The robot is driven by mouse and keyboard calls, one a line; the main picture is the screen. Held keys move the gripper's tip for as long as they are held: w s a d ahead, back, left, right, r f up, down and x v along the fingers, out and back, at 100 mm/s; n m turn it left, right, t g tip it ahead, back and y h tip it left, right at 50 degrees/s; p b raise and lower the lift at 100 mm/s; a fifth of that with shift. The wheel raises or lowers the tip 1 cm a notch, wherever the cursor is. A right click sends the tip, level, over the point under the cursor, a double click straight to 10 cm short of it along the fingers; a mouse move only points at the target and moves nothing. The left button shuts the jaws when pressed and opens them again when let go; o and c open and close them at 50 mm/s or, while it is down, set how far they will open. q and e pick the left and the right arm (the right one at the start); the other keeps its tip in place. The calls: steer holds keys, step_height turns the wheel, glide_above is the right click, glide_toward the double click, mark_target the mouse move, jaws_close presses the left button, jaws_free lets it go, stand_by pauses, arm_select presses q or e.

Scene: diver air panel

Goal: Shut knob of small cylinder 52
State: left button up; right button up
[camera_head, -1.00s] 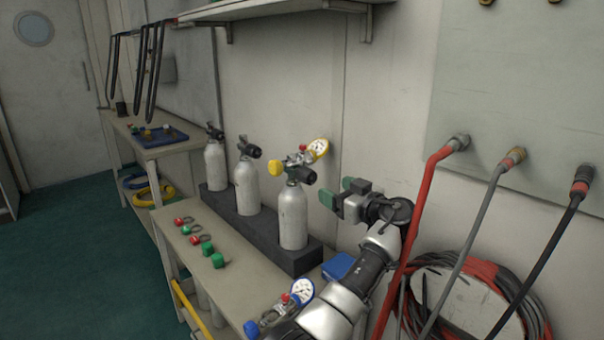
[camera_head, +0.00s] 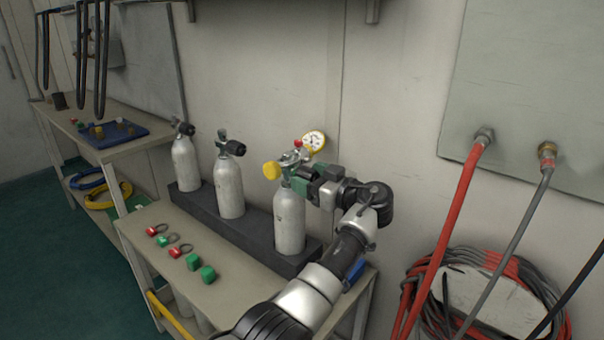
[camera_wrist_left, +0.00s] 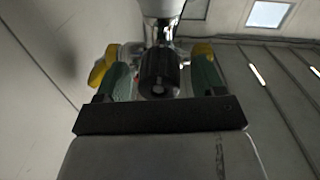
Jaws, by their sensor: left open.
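Three white small cylinders stand in a row in a dark rack (camera_head: 245,236): a far one (camera_head: 187,163), a middle one (camera_head: 229,188) and a near one (camera_head: 289,222). No number is readable on them. My left gripper (camera_head: 299,180) is at the top of the near cylinder, with its green fingers around that valve's black knob. In the left wrist view the black knob (camera_wrist_left: 159,73) sits between the two green fingers of the gripper (camera_wrist_left: 158,82), which are open with gaps on both sides. In the head view the gripper hides the knob. My right gripper is not in view.
Red and green fittings (camera_head: 193,261) lie on the bench front. A red hose (camera_head: 450,215) hangs at right beside coiled hoses (camera_head: 410,295).

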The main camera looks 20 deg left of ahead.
arm_select(q)
steer(key=shift+d, duration=0.15)
steer(key=shift+c, duration=0.5)
steer(key=c, duration=0.8)
steer(key=shift+c, duration=0.2)
